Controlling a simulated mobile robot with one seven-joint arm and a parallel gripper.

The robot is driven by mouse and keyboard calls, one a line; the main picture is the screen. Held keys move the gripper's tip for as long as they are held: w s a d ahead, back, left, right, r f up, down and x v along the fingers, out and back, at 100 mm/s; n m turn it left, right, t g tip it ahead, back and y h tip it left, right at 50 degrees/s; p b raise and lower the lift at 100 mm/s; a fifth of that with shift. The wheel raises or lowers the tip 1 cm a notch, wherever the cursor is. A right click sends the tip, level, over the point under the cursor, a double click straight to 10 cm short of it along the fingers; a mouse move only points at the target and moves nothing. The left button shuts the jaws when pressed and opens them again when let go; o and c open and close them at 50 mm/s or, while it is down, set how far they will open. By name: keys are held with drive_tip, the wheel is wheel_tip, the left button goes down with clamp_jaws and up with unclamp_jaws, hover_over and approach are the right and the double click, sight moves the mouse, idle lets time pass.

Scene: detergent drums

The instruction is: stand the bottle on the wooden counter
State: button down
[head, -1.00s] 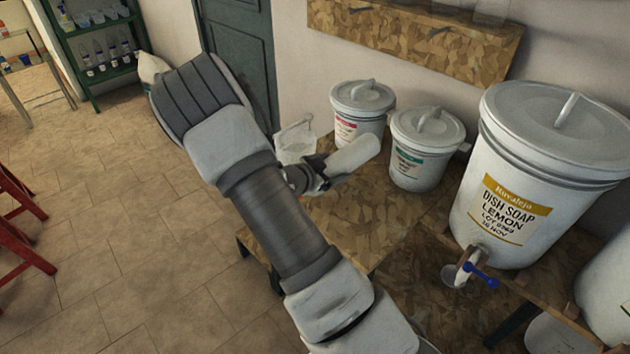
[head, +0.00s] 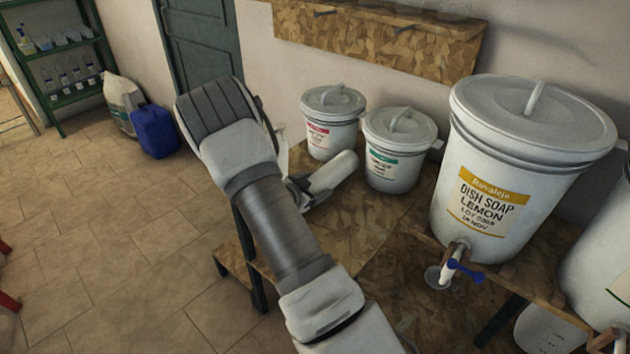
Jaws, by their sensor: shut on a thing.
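The wooden counter (head: 372,212) is a chipboard top along the wall, in the middle of the head view. My gripper (head: 308,188) is over its left part, mostly hidden behind my own forearm. A plain white cylinder, which looks like the bottle (head: 338,168), sticks out from it to the upper right. It is tilted well over, not upright. My gripper is shut on it, though the fingers hardly show. I cannot tell whether the bottle touches the counter.
Two lidded white tubs (head: 333,115) (head: 396,150) stand at the counter's back. A large dish soap drum (head: 500,190) with a blue-handled tap (head: 462,268) stands right. A wall board (head: 380,35) hangs above. A blue jerrycan (head: 155,130) is on the floor. Bare counter lies before the tubs.

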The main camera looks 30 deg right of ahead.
drive_tip(key=shift+w+d, duration=0.1)
drive_tip(key=shift+d, duration=0.15)
drive_tip(key=shift+f, duration=0.15)
